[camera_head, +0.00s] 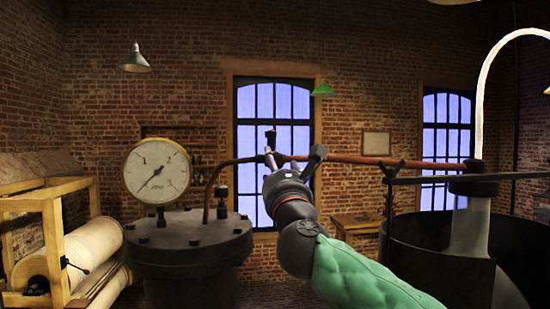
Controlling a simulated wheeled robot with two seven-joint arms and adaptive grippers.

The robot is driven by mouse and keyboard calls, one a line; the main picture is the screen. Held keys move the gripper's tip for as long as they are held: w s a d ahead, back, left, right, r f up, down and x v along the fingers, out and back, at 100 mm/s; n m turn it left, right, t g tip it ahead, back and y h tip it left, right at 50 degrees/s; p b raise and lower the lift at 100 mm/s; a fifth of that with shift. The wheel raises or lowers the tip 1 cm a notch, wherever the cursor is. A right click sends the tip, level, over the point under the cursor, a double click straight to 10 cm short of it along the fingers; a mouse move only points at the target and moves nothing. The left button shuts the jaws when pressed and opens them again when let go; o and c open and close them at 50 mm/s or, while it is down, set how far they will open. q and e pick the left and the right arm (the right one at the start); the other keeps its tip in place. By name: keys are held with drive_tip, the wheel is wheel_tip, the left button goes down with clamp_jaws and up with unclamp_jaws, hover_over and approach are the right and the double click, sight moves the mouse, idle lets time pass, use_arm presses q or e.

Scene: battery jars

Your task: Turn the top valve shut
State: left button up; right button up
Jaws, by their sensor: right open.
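A copper pipe (365,160) runs across the middle of the view. A small dark upright piece (270,138), which looks like the top valve's handle, stands above the pipe line by the left window. My right gripper (272,158) is at the end of my green-sleeved arm, open, right at this piece. The fingers are small and seen from behind, so I cannot tell whether they touch it. The valve's body is mostly hidden behind my gripper and wrist. My left gripper is not in view.
A pressure gauge (157,172) stands on a dark bolted vessel (185,240) at left. A large dark open tank (430,255) is at right, with a glowing curved tube (483,85) above. A wooden frame with rolls (45,215) is at far left.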

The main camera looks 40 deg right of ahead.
drive_tip(key=shift+p+x, duration=0.3)
drive_tip(key=shift+x, duration=1.4)
drive_tip(key=c, duration=1.1)
drive_tip(key=shift+c, duration=0.2)
